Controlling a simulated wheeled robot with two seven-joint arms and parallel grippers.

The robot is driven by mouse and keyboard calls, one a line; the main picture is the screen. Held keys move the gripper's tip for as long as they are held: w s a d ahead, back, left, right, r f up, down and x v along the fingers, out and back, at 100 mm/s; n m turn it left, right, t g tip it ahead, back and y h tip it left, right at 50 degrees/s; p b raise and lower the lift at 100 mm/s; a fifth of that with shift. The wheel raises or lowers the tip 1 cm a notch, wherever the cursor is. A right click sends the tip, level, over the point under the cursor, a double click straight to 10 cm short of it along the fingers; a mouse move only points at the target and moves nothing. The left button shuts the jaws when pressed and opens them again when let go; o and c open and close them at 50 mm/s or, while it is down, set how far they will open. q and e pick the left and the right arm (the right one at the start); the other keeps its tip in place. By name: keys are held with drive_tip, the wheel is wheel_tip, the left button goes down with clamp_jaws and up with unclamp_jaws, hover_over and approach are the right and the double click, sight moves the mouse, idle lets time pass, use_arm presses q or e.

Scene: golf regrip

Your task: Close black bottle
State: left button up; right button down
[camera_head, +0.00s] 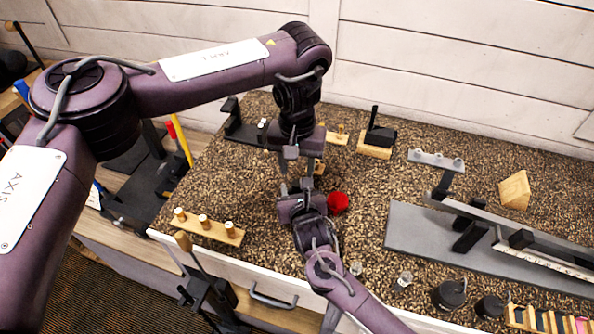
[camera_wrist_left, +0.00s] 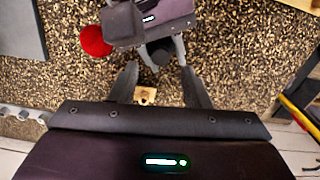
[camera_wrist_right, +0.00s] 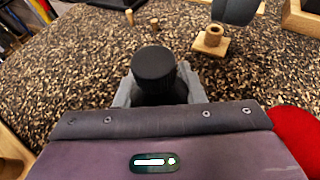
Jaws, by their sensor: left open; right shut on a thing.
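The black bottle (camera_wrist_right: 154,72) stands between the fingers of my right gripper (camera_wrist_right: 156,84) in the right wrist view. My right gripper is shut on it and holds it over the speckled worktop. Its round dark top shows in the left wrist view (camera_wrist_left: 158,52); I cannot tell whether a separate cap sits on it. My left gripper (camera_wrist_left: 158,80) is open and empty, pointing down close to the bottle. In the head view the two grippers meet near the middle and hide most of the bottle; the left gripper (camera_head: 298,176) is above the right.
A red round object (camera_head: 338,202) lies right beside the grippers. A small wooden block (camera_wrist_right: 211,40) is near them. A wooden peg rack (camera_head: 209,228) stands at front left. A grey plate (camera_head: 410,232) with a long rail is at right. Dark containers (camera_head: 449,295) stand at front right.

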sight(297, 182)
use_arm(q)
drive_tip(key=shift+w, duration=0.1)
drive_tip(key=shift+c, duration=0.3)
drive_tip(key=shift+r+n, duration=1.7)
drive_tip(key=shift+r, duration=0.05)
drive_tip(key=shift+f, duration=0.15)
drive_tip(key=shift+f, duration=3.9)
drive_tip(key=shift+c, duration=0.4)
